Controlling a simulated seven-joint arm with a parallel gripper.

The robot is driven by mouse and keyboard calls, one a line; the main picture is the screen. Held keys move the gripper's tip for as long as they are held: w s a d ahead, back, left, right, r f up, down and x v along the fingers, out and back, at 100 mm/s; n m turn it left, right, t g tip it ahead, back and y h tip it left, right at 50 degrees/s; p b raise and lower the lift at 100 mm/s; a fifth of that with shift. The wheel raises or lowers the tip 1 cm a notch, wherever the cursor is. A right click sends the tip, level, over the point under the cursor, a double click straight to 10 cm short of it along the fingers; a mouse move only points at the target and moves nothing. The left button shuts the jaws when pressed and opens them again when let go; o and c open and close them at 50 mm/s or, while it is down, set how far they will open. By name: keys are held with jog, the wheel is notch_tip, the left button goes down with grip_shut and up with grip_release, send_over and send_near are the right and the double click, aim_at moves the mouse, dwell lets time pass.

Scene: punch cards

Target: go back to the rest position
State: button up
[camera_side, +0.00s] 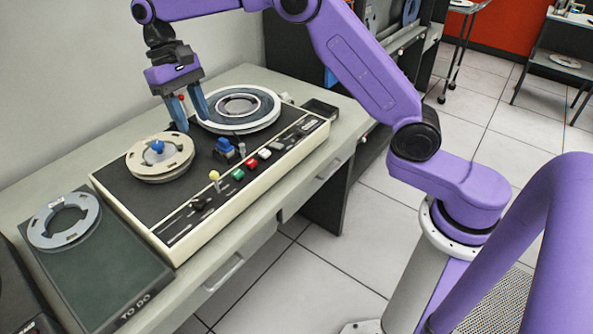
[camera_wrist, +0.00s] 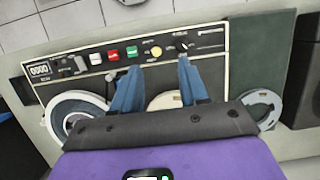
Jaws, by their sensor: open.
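My gripper (camera_side: 190,112) is open and empty, with two blue fingers pointing down above the tape machine. It hangs between the cream reel and the white reel, above the deck. In the wrist view its fingers (camera_wrist: 160,90) stand apart with the machine's panel beyond them. The tape machine (camera_side: 190,205) has a dark top with a cream edge. A cream reel (camera_side: 178,165) with a blue hub sits on its left side, and a large white reel (camera_side: 225,122) sits on its far side.
A dark green "TO DO" mat (camera_side: 100,270) at the left holds a grey reel (camera_side: 62,232). A blue block (camera_side: 225,148), coloured buttons and levers stand up from the machine's deck. The table's front edge (camera_side: 235,250) runs along the machine. A wall closes off the back.

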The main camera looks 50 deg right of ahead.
jog(key=s+r+n+t, duration=0.1)
jog(key=s+r+n, duration=0.15)
jog(key=s, duration=0.65)
jog(key=s+d+f+n+t, duration=0.1)
jog(key=s+d+f+n, duration=0.1)
jog(key=s, duration=0.6)
jog(key=s+d+f+n+t, duration=0.1)
jog(key=s+d+f+n, duration=0.1)
jog(key=s+d+n, duration=0.2)
jog(key=s+d+f+n, duration=0.2)
jog(key=s+d+n, duration=0.2)
jog(key=s, duration=1)
jog(key=d, duration=0.3)
jog(key=shift+d+t, duration=0.15)
jog(key=shift+t, duration=0.25)
jog(key=shift+s+r, duration=0.1)
